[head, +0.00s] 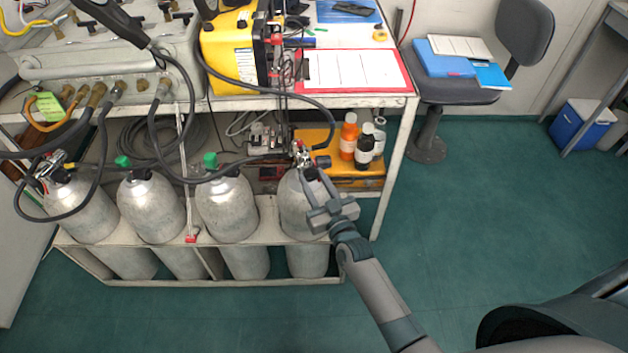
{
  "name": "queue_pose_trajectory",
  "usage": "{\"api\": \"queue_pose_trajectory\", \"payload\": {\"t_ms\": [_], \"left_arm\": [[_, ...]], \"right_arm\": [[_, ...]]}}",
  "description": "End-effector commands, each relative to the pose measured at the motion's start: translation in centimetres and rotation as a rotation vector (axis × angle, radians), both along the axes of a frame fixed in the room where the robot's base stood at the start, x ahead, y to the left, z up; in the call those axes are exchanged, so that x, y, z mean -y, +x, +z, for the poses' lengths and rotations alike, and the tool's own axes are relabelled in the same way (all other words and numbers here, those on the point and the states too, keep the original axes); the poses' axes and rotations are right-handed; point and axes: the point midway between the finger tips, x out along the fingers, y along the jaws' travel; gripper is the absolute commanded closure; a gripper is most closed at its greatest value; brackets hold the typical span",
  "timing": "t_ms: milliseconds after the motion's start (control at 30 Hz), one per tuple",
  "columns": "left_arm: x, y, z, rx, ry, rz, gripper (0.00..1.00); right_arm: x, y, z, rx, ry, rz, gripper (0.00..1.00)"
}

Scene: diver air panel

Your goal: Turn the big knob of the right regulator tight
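The right regulator (302,157) sits on the valve at the top of the rightmost grey cylinder (301,215). It is small in view, with metal and red parts and a black rounded end on its right; I cannot tell for sure which part is the big knob. My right gripper (314,178) reaches in from the lower right, over the front of this cylinder, its fingers pointing up at the regulator. The fingertips overlap the regulator's lower side in the picture; contact and finger gap are too small to tell. My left gripper is not in view.
Another regulator (50,172) is on the leftmost cylinder. Two cylinders with green caps (124,162) stand between. Black hoses loop across the rack. Orange and dark bottles (348,137) stand on a yellow case (318,140) behind. The bench edge (365,102) overhangs.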

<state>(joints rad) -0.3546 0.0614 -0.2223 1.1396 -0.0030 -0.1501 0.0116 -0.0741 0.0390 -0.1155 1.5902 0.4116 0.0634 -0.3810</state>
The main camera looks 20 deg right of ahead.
Motion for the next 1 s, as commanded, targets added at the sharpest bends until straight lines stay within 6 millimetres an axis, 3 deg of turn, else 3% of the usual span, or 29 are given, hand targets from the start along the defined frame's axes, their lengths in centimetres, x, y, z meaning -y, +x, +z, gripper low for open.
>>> {"api": "queue_pose_trajectory", "payload": {"t_ms": [167, 533, 867, 900, 967, 1000], "left_arm": [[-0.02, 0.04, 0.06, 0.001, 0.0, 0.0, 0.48], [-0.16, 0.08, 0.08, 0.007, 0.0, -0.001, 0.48], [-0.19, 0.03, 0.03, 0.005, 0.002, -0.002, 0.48], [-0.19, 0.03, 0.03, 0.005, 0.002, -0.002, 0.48], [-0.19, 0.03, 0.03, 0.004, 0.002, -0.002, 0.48], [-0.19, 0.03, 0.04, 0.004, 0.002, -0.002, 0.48]], "right_arm": [[-0.04, 0.0, 0.0, -0.001, 0.042, 0.0, 0.89], [-0.11, 0.0, -0.06, -0.011, 0.356, 0.0, 0.89], [-0.13, -0.01, -0.05, -0.013, 0.386, 0.0, 0.89], [-0.13, -0.01, -0.05, -0.013, 0.386, 0.0, 0.62], [-0.13, -0.01, -0.05, -0.013, 0.386, 0.0, 0.48], [-0.13, -0.01, -0.05, -0.013, 0.385, 0.0, 0.48]]}}
